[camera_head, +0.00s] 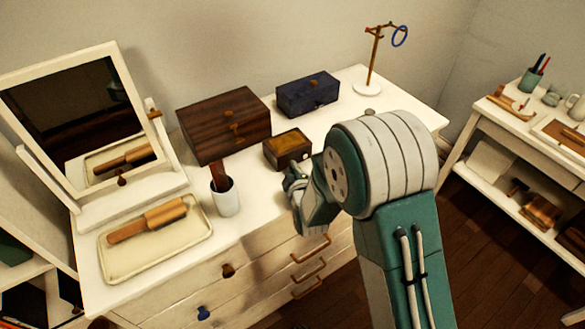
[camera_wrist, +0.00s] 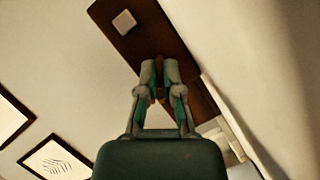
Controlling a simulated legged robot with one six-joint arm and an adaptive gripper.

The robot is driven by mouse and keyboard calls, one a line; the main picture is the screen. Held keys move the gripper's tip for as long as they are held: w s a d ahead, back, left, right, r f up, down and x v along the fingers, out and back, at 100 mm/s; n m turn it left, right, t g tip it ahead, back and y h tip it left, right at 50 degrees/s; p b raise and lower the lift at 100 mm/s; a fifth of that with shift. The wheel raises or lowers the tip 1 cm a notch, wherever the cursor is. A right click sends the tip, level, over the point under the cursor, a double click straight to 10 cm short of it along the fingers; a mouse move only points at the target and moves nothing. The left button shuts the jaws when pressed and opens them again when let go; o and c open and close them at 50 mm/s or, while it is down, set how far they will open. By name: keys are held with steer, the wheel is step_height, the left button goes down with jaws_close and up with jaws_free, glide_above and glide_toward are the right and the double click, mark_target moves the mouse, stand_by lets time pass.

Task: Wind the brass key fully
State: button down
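A small dark wooden box (camera_head: 284,152) with a brass-coloured lid stands near the front edge of the white dresser in the head view. I cannot make out the brass key in the head view; the side of the box by my gripper is partly hidden. My gripper (camera_head: 294,179) is right in front of this box, partly hidden by my wrist. In the wrist view my gripper (camera_wrist: 160,68) shows two fingers close together with a narrow gap. A small orange-gold spot shows low between the fingers; I cannot tell whether it is the key or whether it is held.
On the dresser top (camera_head: 263,195) stand a large brown box (camera_head: 222,122), a blue box (camera_head: 307,94), a hook stand (camera_head: 374,62), a white cup (camera_head: 226,198), a tray (camera_head: 127,267) with a brush (camera_head: 147,221), and a mirror (camera_head: 75,105). A side table (camera_head: 500,140) stands right.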

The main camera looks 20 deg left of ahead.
steer(key=shift+f, duration=0.1)
steer(key=m+g, duration=0.1)
steer(key=m, duration=0.2)
steer(key=shift+d+g, duration=0.1)
steer(key=shift+g, duration=0.2)
steer(key=m+g+y, duration=0.1)
steer(key=m, duration=0.1)
steer(key=shift+m+g, duration=0.3)
steer(key=shift+w+d+m+g+y, duration=0.1)
steer(key=shift+m+g+y, duration=0.6)
steer(key=shift+m, duration=0.5)
steer(key=shift+d+m+g+y, duration=0.1)
steer(key=shift+m+g+y, duration=0.5)
steer(key=shift+m, duration=0.6)
steer(key=m+y, duration=0.1)
steer(key=m, duration=0.1)
steer(key=m+g+y, duration=0.1)
steer(key=m, duration=0.1)
steer(key=shift+w+f+m+g+y, duration=0.15)
steer(key=shift+m+g+y, duration=0.15)
steer(key=m+y, duration=0.2)
steer(key=m, duration=0.3)
steer(key=shift+d+f, duration=0.1)
steer(key=shift+m+y, duration=0.3)
